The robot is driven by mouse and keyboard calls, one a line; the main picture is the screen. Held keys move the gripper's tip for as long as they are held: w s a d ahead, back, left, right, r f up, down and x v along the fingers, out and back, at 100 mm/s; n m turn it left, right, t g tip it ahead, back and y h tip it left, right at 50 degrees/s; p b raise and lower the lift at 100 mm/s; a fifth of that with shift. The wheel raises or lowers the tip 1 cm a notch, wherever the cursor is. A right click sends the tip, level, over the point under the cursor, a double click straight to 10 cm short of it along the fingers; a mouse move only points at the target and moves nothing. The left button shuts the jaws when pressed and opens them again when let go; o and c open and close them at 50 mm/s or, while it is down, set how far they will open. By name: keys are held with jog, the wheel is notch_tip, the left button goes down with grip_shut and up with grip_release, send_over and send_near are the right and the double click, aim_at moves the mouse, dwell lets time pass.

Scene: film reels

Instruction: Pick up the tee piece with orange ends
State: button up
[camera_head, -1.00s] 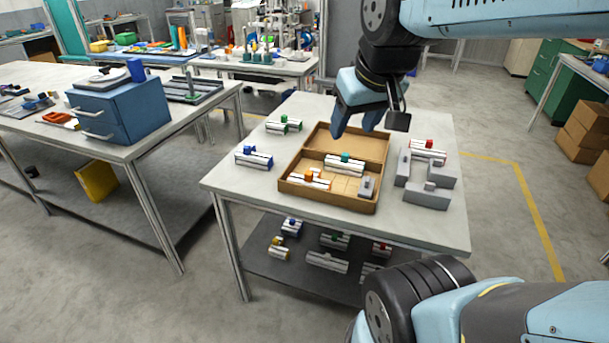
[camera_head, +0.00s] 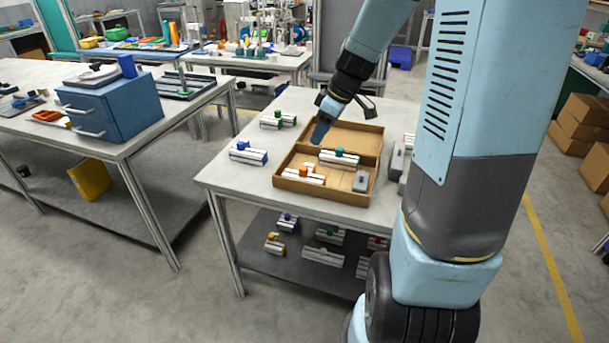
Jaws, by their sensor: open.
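The tee piece with orange ends (camera_head: 304,172) is a small white piece with an orange part on top. It lies in the front left of the open cardboard box (camera_head: 320,190) on the middle table. My gripper (camera_head: 320,132) points down with blue fingers over the back left part of the box, above and behind the tee piece and apart from it. It is open and empty. The fingers overlap in this view, so the gap between them is hidden.
A green-topped piece (camera_head: 338,157) and a grey block (camera_head: 361,181) share the box. Blue (camera_head: 247,152) and green (camera_head: 278,119) pieces lie left of it. My arm hides much of the table's right side. More pieces lie on the lower shelf (camera_head: 270,259).

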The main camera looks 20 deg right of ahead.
jog(key=w+f, duration=0.1)
jog(key=f, duration=0.1)
send_over(305, 168)
jog(key=s+d, duration=0.1)
jog(key=shift+n, duration=0.3)
notch_tip(305, 168, down, 8)
jog(key=shift+d, duration=0.15)
jog(key=shift+x, duration=2.45)
jog(key=shift+d, duration=0.1)
grip_shut()
